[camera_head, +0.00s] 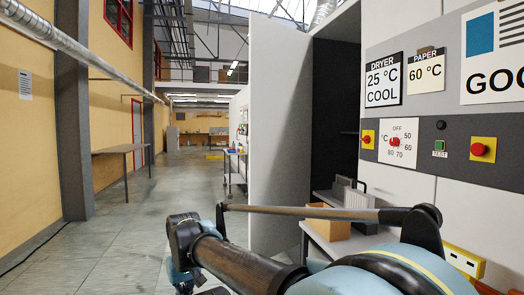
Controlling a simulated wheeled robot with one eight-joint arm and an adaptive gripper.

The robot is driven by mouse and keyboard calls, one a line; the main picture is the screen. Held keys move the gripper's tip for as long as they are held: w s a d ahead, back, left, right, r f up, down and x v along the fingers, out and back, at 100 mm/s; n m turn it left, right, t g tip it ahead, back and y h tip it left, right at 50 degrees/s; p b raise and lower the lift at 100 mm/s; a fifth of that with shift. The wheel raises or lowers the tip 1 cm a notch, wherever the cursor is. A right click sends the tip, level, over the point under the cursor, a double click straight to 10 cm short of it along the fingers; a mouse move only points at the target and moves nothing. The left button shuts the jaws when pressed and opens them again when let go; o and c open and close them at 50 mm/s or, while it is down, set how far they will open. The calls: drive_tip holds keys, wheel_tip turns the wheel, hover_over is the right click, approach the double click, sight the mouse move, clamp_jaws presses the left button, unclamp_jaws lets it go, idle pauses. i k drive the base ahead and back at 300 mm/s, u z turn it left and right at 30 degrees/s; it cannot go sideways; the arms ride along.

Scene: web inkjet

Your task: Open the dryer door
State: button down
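A tall white panel (275,125), apparently the dryer door, stands swung outward from a tall white cabinet at the centre. The dark interior (335,110) shows open to its right. A sign (384,80) on the cabinet front reads "DRYER 25 °C COOL". My arm (235,265) crosses the bottom of the view, with a dark joint at its far end in front of the panel's lower left. My gripper cannot be made out; it is hidden or below the picture. Whether anything of mine touches the panel cannot be told.
A control panel (440,145) with knobs and buttons spans the right. A wall table (122,150) is at left. The aisle floor (145,210) is clear.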

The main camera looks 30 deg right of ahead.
sight(281, 57)
drive_tip(key=u, duration=0.05)
drive_tip(key=k, duration=0.65)
drive_tip(key=z, duration=0.35)
drive_tip(key=i, duration=1.7)
drive_tip(key=u, duration=0.15)
